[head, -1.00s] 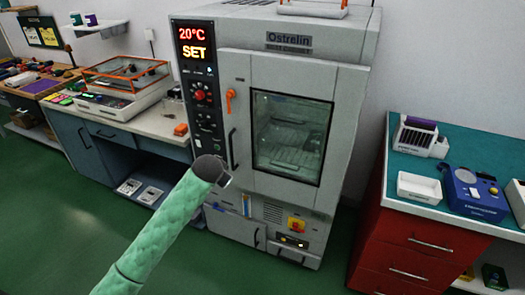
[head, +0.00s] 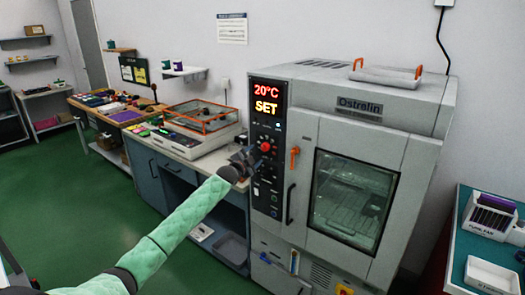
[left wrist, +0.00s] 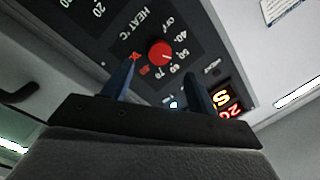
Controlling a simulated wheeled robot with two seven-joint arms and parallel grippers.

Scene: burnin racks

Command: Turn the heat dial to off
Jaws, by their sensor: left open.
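The red heat dial (head: 266,146) sits on the black control panel (head: 262,185) of the grey Ostrelin oven. In the left wrist view the dial (left wrist: 160,52) shows clearly, with OFF and a number scale around it. Its pale mark seems to face the 50 to 60 side, not OFF. My left gripper (head: 245,158) is beside the panel's left edge, just left of the dial. In the left wrist view its two dark fingers (left wrist: 158,80) are apart and empty, with the dial beyond the gap between them. I see no contact. My right gripper is not in view.
The display (head: 266,96) reads 20°C and SET. An orange latch (head: 294,157) and a black door handle (head: 289,203) are right of the panel. A bench (head: 180,152) with a clear-lidded device (head: 201,117) stands left of the oven. Green floor is free at left.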

